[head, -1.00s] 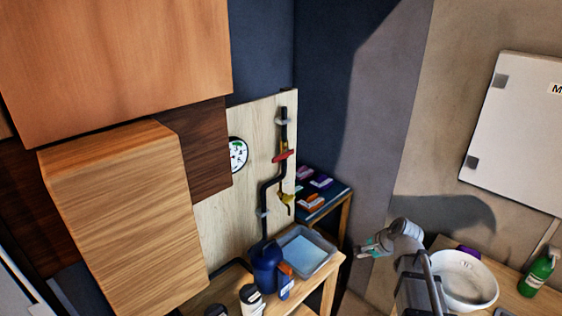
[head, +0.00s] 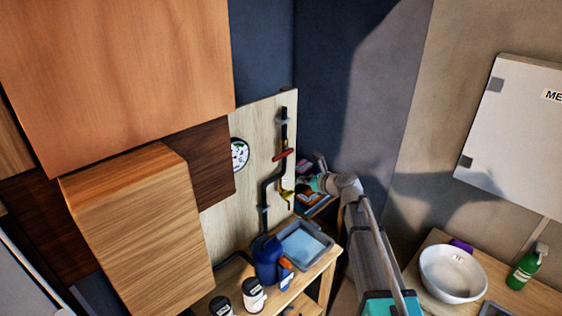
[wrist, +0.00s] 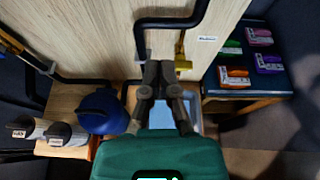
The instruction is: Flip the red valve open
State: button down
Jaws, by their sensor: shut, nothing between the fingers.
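The red valve (head: 282,155) is a red handle lying across the black pipe (head: 271,186) on the pale wooden board, in the head view. Its handle sits slightly tilted across the upright pipe. It does not show in the wrist view. My gripper (wrist: 158,68) is shut and empty in the wrist view, its fingertips in front of the lower bend of the pipe (wrist: 140,38).
A yellow tap (wrist: 181,52) is close to the fingertips. Below are a grey tray with blue water (head: 304,246), a blue jug (wrist: 100,110) and dark-lidded containers (head: 253,294). A shelf of coloured boxes (wrist: 234,76) stands right. Wooden cabinets (head: 140,230) fill the left.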

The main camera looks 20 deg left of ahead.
aim_at(282, 154)
jog(key=shift+w+a+r+m, duration=0.15)
jog(key=shift+a+r+m, duration=0.3)
jog(key=shift+a+m, duration=0.1)
jog(key=shift+a, duration=0.1)
jog(key=b+x, duration=0.3)
jog(key=x, duration=0.7)
jog(key=shift+r+p, duration=1.9)
jog(key=shift+r, duration=0.25)
jog(key=shift+w+d, duration=0.25)
jog(key=shift+d, duration=0.1)
jog(key=shift+r, duration=0.1)
